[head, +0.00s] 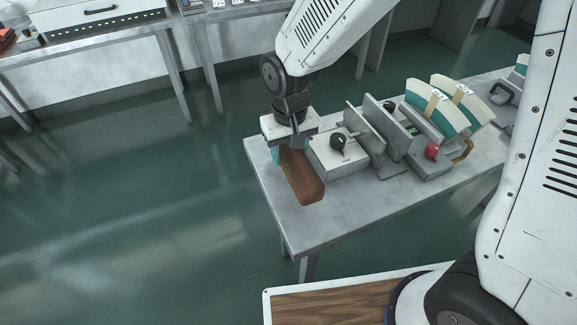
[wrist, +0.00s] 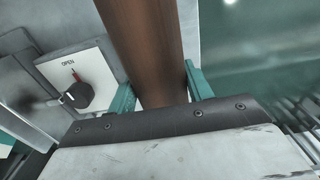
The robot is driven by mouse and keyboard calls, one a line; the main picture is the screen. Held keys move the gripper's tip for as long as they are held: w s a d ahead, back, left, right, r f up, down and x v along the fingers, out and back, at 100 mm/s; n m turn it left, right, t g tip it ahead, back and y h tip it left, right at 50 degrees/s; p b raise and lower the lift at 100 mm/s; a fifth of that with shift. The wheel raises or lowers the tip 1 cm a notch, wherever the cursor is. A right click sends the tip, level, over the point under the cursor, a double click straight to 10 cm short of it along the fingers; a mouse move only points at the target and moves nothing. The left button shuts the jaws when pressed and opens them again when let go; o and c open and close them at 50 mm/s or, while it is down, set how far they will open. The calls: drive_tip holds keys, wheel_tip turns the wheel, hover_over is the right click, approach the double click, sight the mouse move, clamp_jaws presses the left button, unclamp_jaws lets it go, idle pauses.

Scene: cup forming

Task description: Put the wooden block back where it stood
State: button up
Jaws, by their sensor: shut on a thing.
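The wooden block (head: 301,178) is a long brown piece at the left end of the grey table (head: 320,221). My gripper (head: 288,150) points down over the block's far end and is shut on it. In the wrist view the block (wrist: 145,45) runs between the two teal fingers of my gripper (wrist: 160,88), one on each side. I cannot tell whether the block's underside touches the table. Its far end is hidden by my gripper.
Right beside the block stands a grey machine with a black knob (head: 338,141), marked OPEN in the wrist view (wrist: 77,93). Further right are a red knob (head: 432,151) and teal-and-cream curved pieces (head: 432,108). The table's left edge is close; open floor lies beyond.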

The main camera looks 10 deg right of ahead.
drive_tip(key=shift+f, duration=3.25)
drive_tip(key=shift+s+f, duration=0.1)
drive_tip(key=shift+f, duration=0.05)
drive_tip(key=o, duration=1.5)
